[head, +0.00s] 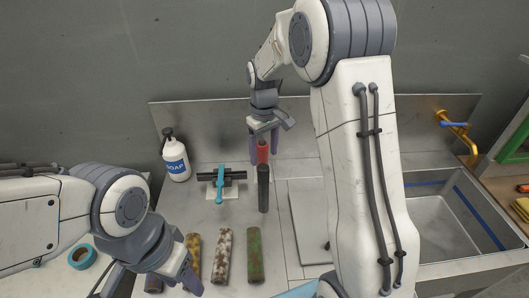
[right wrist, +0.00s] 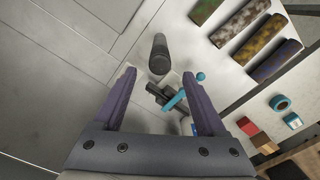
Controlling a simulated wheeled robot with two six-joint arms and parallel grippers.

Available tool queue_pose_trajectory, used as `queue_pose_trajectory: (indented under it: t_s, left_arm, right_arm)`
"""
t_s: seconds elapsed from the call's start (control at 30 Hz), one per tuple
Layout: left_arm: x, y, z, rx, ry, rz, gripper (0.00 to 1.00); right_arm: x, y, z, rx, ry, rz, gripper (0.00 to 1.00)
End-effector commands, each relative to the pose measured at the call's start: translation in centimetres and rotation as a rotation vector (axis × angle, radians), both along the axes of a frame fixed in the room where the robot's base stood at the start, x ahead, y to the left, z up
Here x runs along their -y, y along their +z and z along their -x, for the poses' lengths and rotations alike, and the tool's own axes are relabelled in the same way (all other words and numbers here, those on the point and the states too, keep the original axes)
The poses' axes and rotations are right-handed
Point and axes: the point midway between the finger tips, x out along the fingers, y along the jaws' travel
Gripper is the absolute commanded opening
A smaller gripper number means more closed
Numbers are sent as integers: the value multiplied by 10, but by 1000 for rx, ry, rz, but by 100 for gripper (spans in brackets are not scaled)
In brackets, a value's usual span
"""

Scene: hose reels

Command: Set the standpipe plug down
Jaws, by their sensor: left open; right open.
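A dark cylinder (head: 264,190) is at the middle of the metal counter, and a red cylindrical piece (head: 263,152) shows at its upper end. I cannot tell which of them is the standpipe plug, or whether they touch. My right gripper (head: 264,142) is open above or around the red piece. In the right wrist view its fingers (right wrist: 160,100) are spread with nothing clamped, and the dark cylinder (right wrist: 159,55) shows beyond the tips. The red piece cannot be made out between them there. My left gripper (head: 190,275) is open near the front-left cylinders.
A black fitting with a teal handle (head: 220,182) stands left of the dark cylinder. Several mottled cylinders (head: 224,255) lie at the front. A soap bottle (head: 176,160) stands at back left, a teal tape roll (head: 82,257) at far left. A sink (head: 450,215) is at right.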

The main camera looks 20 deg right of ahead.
Motion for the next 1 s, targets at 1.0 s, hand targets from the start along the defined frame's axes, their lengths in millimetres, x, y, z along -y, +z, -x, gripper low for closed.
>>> queue_pose_trajectory:
  t_s: [1.0]
  left_arm:
    - [0, -2, 0, 0, 0, 0, 50]
  right_arm:
    - [-154, 36, 294, 14, 327, -89, 74]
